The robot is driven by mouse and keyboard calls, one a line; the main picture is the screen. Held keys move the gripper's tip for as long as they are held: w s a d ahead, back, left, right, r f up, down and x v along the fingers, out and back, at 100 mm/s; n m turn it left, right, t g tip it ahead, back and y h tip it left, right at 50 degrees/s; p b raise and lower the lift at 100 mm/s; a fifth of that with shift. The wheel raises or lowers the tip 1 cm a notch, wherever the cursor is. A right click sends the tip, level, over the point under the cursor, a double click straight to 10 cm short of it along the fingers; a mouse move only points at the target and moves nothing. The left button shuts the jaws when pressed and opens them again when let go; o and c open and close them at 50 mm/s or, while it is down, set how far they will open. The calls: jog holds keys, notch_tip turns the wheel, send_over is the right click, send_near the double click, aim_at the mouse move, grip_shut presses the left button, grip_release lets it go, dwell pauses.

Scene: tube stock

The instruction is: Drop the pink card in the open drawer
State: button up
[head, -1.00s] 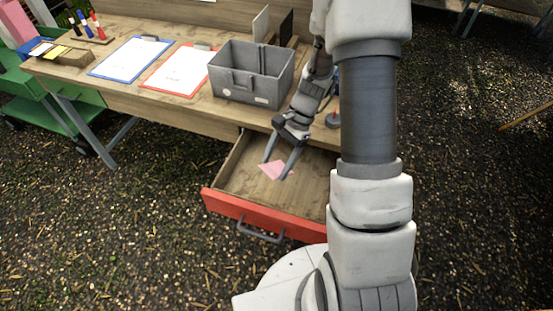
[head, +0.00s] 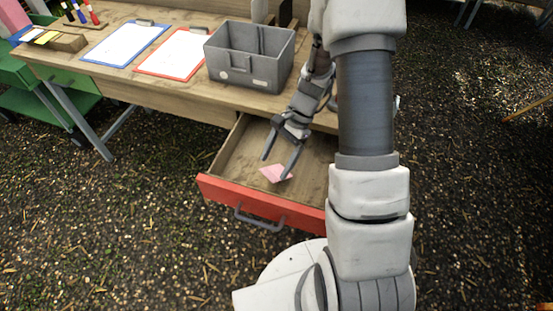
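The pink card (head: 274,174) lies in the open drawer, on its bare wooden floor near the front. The drawer (head: 262,206) has a red front with a grey handle and is pulled out from under the table. My gripper (head: 279,166) is over the drawer, pointing down, with its two fingers spread apart. The card shows below and between the fingertips and looks free of them. Part of the drawer's right side is hidden behind my arm.
A grey bin (head: 248,62) stands on the wooden table (head: 190,88) above the drawer. A red clipboard (head: 174,54) and a blue clipboard (head: 124,45) lie to its left. A green cart (head: 50,100) stands at far left.

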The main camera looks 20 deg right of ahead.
jog(key=shift+o, duration=0.7)
jog(key=shift+r, duration=0.1)
jog(key=p+v, duration=0.2)
jog(key=v, duration=1.5)
jog(key=shift+d, duration=0.15)
jog(key=shift+r, duration=0.1)
